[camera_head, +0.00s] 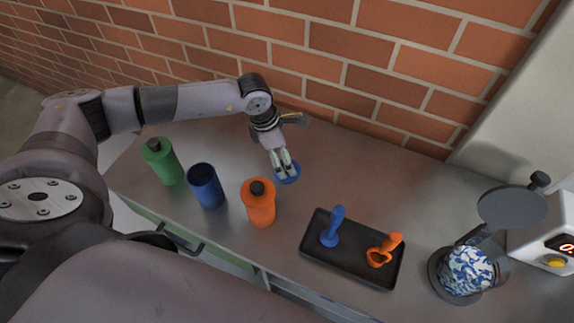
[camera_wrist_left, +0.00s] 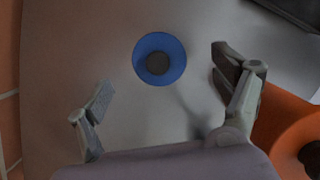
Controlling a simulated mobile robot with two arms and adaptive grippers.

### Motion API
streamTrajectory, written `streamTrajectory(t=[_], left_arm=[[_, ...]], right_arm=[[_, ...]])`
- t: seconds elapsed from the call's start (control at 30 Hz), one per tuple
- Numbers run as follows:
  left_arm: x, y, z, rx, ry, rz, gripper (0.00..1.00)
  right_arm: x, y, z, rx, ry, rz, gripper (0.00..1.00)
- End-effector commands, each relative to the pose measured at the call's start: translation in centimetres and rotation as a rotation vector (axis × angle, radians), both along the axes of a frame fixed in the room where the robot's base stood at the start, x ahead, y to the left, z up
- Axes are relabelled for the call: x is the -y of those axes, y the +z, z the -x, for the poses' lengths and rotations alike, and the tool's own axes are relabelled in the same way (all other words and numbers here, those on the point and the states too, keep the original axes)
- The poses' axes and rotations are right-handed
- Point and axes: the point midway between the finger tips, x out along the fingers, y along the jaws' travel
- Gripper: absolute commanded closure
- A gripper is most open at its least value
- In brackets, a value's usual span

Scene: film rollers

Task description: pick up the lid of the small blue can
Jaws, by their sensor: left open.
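The lid is a flat blue disc with a dark round knob, and it lies on the grey counter. It shows in the left wrist view (camera_wrist_left: 172,75) and, partly covered by my fingers, in the head view (camera_head: 290,178). The small blue can (camera_head: 206,187) stands open at the top, to the left of the lid. My left gripper (camera_head: 284,172) is over the lid with its fingers pointing down. In the left wrist view its fingers (camera_wrist_left: 160,95) are spread apart, with the lid between and beyond them, and nothing is held. My right gripper is not in view.
A green can (camera_head: 163,165) and an orange can (camera_head: 261,208), both with dark knobs, stand nearby; the orange one is close to the gripper. A black tray (camera_head: 340,272) holds a blue tool (camera_head: 334,226) and an orange tool (camera_head: 384,250). A brick wall (camera_head: 330,60) rises behind.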

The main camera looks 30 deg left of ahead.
Motion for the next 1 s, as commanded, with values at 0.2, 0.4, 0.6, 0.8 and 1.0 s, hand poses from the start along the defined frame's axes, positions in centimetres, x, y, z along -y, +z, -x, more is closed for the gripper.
streamTrajectory(t=[0.2,0.4,0.6,0.8,1.0], left_arm=[[0.2,-1.3,-0.2,-0.001,0.0,0.0,0.13],[0.1,-4.2,-0.7,-0.001,0.0,0.0,0.13],[0.5,-5.9,-1.0,0.001,0.0,0.001,0.13],[0.5,-6.0,-1.0,0.001,-0.001,0.001,0.13],[0.4,-6.0,-1.0,0.001,0.0,0.0,0.27]], right_arm=[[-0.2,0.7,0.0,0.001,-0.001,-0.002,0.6],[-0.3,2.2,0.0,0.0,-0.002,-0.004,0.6],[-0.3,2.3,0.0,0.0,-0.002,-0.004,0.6],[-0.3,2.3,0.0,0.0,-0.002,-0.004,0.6],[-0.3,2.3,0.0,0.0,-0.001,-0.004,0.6]])
